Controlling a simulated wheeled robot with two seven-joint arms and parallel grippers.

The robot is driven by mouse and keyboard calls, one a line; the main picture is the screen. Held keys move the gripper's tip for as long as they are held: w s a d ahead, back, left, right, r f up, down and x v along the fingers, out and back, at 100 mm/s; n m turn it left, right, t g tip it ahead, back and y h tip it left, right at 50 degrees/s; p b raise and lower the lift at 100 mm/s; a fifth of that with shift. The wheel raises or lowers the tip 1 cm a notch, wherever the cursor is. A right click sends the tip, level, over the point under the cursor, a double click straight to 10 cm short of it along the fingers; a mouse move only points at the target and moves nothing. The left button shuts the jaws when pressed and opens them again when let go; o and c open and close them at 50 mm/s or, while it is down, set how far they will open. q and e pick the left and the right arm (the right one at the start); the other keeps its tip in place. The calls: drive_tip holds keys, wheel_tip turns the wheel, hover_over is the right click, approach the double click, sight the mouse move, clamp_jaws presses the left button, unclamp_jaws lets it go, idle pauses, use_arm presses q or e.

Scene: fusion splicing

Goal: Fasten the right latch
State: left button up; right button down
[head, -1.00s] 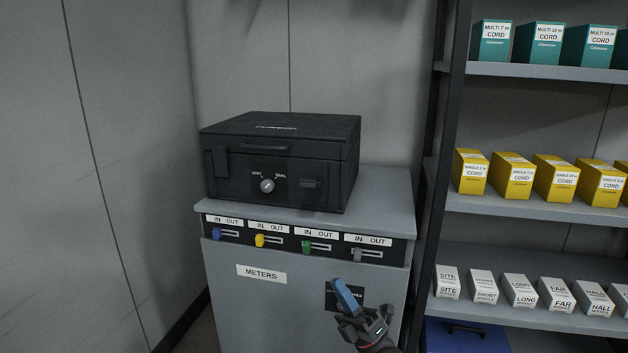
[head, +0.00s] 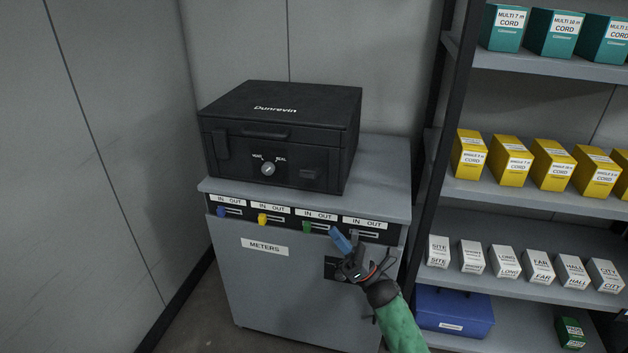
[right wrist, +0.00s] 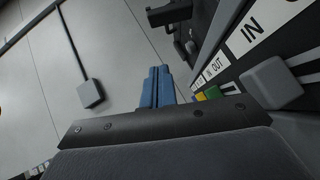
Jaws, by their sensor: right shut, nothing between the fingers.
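The closed black case (head: 280,100) sits on the grey meters cabinet. Its right latch (head: 310,175) is a small dark tab low on the right of the front face, below the lid seam. It looks folded down, but the dark finish makes this hard to tell. The left latch (head: 221,145) stands upright across the seam. My right gripper (head: 343,241), with blue fingers, is shut and empty in front of the cabinet, below and right of the right latch and apart from it. Its fingers (right wrist: 158,87) also show together in the right wrist view. My left gripper is not in view.
The case has a knob (head: 268,169) and a front handle (head: 265,133). Coloured sliders, including a green one (head: 308,227), line the cabinet below; a grey slider knob (right wrist: 275,83) is close in the right wrist view. A shelf rack (head: 560,205) stands right.

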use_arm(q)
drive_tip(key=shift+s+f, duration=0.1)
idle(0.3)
use_arm(e)
drive_tip(key=p, duration=0.3)
approach(303, 177)
drive_tip(key=shift+w+a+r, duration=1.45)
drive_tip(key=shift+w+a, duration=0.35)
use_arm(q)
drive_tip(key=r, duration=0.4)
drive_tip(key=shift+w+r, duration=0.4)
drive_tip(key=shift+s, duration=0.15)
use_arm(e)
drive_tip(key=shift+r, duration=0.1)
